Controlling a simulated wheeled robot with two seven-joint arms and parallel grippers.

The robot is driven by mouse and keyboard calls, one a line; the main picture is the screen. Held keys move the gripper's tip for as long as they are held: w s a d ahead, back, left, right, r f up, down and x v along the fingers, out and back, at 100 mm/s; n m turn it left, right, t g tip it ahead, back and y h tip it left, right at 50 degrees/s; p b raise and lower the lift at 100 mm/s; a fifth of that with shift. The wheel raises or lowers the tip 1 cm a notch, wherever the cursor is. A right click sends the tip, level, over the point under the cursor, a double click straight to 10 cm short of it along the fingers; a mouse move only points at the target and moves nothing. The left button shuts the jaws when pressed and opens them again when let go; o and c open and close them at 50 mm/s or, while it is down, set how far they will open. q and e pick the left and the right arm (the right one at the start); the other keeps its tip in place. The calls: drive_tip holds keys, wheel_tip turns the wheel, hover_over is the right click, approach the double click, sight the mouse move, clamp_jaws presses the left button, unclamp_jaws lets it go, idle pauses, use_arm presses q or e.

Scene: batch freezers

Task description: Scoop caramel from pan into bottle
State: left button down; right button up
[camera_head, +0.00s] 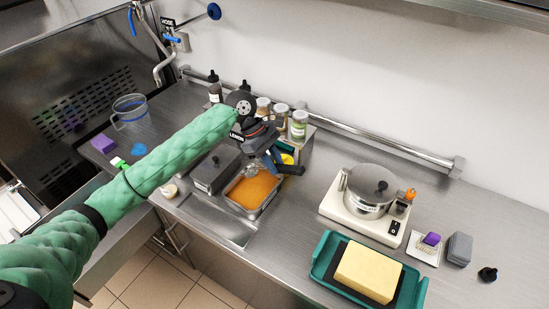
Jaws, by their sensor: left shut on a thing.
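A metal pan (272,207) holds orange-brown caramel (254,189) and sits in the counter. My left gripper (278,171) is above the far side of the pan, with its dark blue fingers pointing down. It is shut on a small, partly hidden metallic utensil (251,170), perhaps a scoop, just above or at the caramel; I cannot tell whether they touch. A dark bottle (214,90) stands at the back behind my left arm, and another dark bottle top shows beside it. I cannot tell which bottle is meant for the caramel. My right gripper is not in view.
A lidded pan (214,170) adjoins the caramel pan. Jars (299,124) stand behind my gripper. A pot (370,190) sits on a white cooker at right. A teal tray (322,258) holds a yellow block (369,271). A clear jug (130,110) stands left.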

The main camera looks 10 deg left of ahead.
use_arm(q)
drive_tip(key=shift+w+f, duration=0.1)
drive_tip(key=shift+f, duration=1.35)
drive_tip(key=shift+t+y, duration=0.3)
drive_tip(key=shift+y, duration=0.3)
drive_tip(key=f, duration=0.1)
drive_tip(key=a+f, duration=0.1)
drive_tip(key=f, duration=0.3)
drive_tip(key=shift+w+a, duration=0.2)
drive_tip(key=shift+a, duration=0.05)
drive_tip(key=shift+s+d+r, duration=0.1)
drive_tip(key=shift+d+r, duration=0.05)
drive_tip(key=shift+r, duration=1)
drive_tip(key=shift+d+r, duration=0.1)
drive_tip(key=shift+r, duration=1.05)
drive_tip(key=shift+s+d+t+y, duration=0.2)
drive_tip(key=shift+d+y, duration=0.25)
drive_tip(key=shift+y, duration=0.05)
drive_tip(key=shift+s+d+t+y, duration=0.15)
drive_tip(key=shift+d+t+y, duration=0.05)
drive_tip(key=shift+d+y, duration=0.3)
drive_tip(key=shift+s+d+t+y, duration=0.3)
drive_tip(key=shift+d+y, duration=0.15)
drive_tip(key=shift+y, duration=0.35)
